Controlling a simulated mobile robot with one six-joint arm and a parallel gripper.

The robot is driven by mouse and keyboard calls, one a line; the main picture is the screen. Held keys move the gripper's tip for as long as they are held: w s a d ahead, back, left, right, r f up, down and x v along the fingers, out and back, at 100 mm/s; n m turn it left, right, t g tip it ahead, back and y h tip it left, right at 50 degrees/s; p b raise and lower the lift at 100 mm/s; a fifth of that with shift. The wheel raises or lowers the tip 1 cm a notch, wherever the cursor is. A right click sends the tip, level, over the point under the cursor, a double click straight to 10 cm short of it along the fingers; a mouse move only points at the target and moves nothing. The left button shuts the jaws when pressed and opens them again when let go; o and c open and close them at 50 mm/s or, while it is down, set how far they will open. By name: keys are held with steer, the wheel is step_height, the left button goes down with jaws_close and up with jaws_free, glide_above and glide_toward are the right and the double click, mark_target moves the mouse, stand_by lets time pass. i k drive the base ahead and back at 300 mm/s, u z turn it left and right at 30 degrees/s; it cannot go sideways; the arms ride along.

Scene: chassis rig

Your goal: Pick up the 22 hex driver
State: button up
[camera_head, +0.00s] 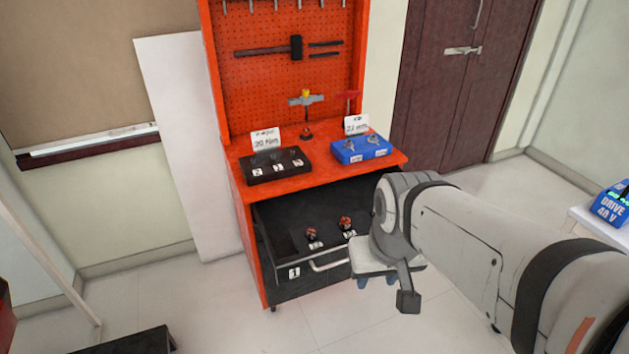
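A small sign (356,124), which seems to read "22 mm", stands behind a blue holder (349,155) on the orange workbench (219,164). Two small grey metal pieces, a left one (348,145) and a right one (372,139), sit in the holder with white labels in front. The labels are too small to read, so I cannot tell which piece is the 22 hex driver. My gripper (376,282) is low in front of the bench's right side, apart from the holder. Its two bluish fingertips are spaced apart with nothing visible between them.
A black holder (262,179) with a sign (265,140) stands left on the bench. Below, an open black drawer (281,241) holds two red-topped pieces (311,233); my arm hides its right part. A pegboard (260,75) with tools rises behind.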

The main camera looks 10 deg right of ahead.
mark_target(345, 222)
steer(key=z, duration=0.15)
steer(key=i, duration=0.95)
steer(key=u, duration=0.05)
